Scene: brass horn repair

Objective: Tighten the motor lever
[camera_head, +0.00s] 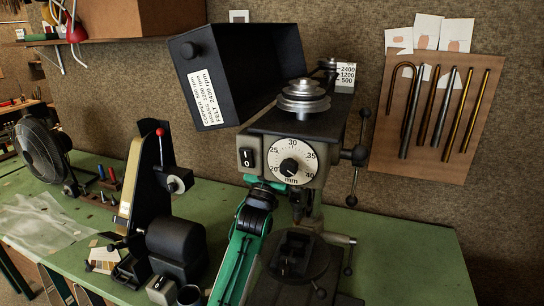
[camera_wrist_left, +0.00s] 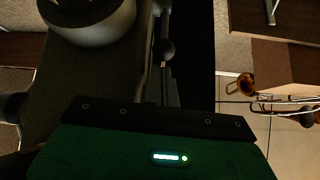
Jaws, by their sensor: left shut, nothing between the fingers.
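The drill press (camera_head: 292,150) stands on the green bench with its black belt cover (camera_head: 240,75) tilted open and stepped pulleys (camera_head: 303,100) exposed. A black ball-ended lever (camera_head: 357,154) sticks out on the right of its head. I cannot tell which lever is the motor lever. My left arm rises in front of the press and bends at its head; its fingers are hidden in the head view. In the left wrist view my left gripper's body (camera_wrist_left: 160,132) fills the bottom, shut and empty, close to a dark rod with a ball knob (camera_wrist_left: 166,50). My right gripper is not in view.
A belt sander (camera_head: 150,190) and fan (camera_head: 42,150) stand to the left. A board (camera_head: 435,118) of tubes hangs on the right wall. The bench (camera_head: 410,250) is clear at the right. A brass horn (camera_wrist_left: 242,84) shows at the wrist view's right.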

